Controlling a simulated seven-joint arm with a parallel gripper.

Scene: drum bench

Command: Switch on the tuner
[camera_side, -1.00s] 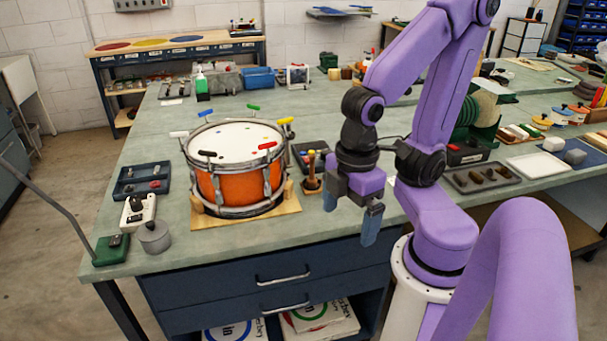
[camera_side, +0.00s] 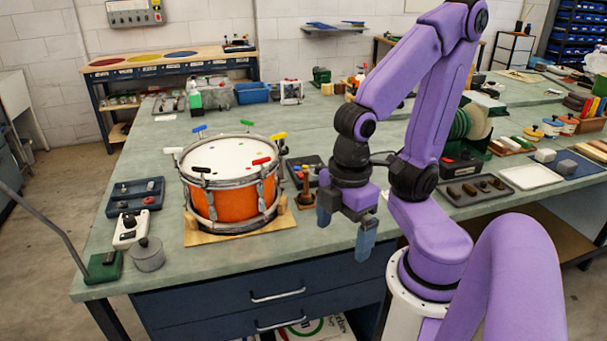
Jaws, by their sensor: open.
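A small white box with a dark knob (camera_side: 131,229), which looks like the tuner, sits near the left edge of the green bench top. Its switch is too small for me to tell on from off. My gripper (camera_side: 345,224) points down with its two blue fingers apart and nothing between them. It hangs near the bench's front edge, right of the drum and well to the right of the white box. The orange drum (camera_side: 237,206) stands between them on a wooden board (camera_side: 196,239).
A grey round canister (camera_side: 147,256) and a green block (camera_side: 103,267) sit close in front of the white box, with a dark tray (camera_side: 135,193) behind it. Wooden-handled tools (camera_side: 305,188) stand just left of my gripper.

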